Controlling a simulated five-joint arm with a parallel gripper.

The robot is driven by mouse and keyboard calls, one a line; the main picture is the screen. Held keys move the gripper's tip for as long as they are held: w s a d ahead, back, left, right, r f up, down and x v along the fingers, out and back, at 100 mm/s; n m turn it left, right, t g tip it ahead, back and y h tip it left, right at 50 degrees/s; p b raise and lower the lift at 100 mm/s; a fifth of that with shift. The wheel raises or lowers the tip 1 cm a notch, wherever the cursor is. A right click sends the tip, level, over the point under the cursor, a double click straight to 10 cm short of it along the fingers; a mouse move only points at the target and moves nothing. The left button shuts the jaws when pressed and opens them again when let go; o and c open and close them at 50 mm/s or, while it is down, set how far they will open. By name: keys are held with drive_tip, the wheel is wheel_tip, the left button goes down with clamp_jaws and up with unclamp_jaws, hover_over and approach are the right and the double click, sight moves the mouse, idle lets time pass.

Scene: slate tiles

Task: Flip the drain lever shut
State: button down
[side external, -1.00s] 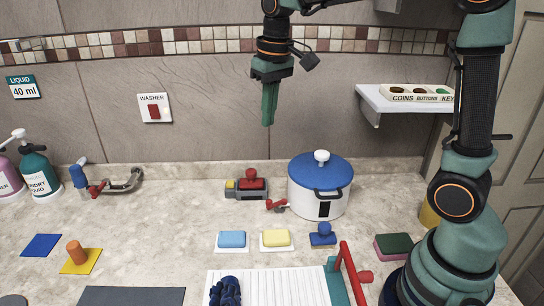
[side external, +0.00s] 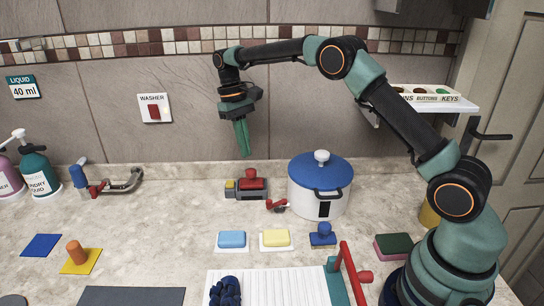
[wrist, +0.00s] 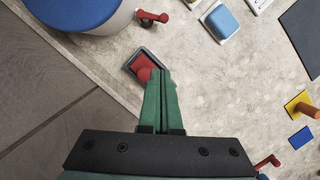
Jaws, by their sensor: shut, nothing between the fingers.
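No lever in view carries a readable drain label, so I cannot tell for certain which one is meant. A small red lever tap (side external: 277,204) sticks out low on the left of the white pot (side external: 305,203); it also shows at the top of the wrist view (wrist: 152,16). A grey block with a red knob (side external: 252,184) sits left of the pot. My gripper (side external: 244,154) is shut and empty, pointing down in the air above this block. In the wrist view my fingertips (wrist: 161,72) partly cover the red knob (wrist: 143,68).
A red-handled frame (side external: 354,272) stands beside the white ribbed board (side external: 270,288). A faucet (side external: 122,185) with red and blue parts is at the back left. A blue sponge (side external: 231,239) and a yellow sponge (side external: 275,238) lie in front. A shelf (side external: 440,103) juts out at right.

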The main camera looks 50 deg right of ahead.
sight(277, 202)
drive_tip(key=shift+f, duration=0.15)
drive_tip(key=x, duration=0.9)
drive_tip(key=shift+a+f, duration=0.15)
drive_tip(key=shift+f, duration=0.1)
drive_tip(key=shift+s+f, duration=0.2)
drive_tip(key=shift+s, duration=0.15)
drive_tip(key=shift+s+a+f, duration=0.1)
drive_tip(key=shift+s+a, duration=0.1)
drive_tip(key=shift+s, duration=1.5)
drive_tip(key=shift+n, duration=0.3)
drive_tip(key=shift+s+a+n, duration=0.15)
drive_tip(key=shift+n, duration=0.35)
drive_tip(key=shift+s+n, duration=0.1)
drive_tip(key=shift+n, duration=0.3)
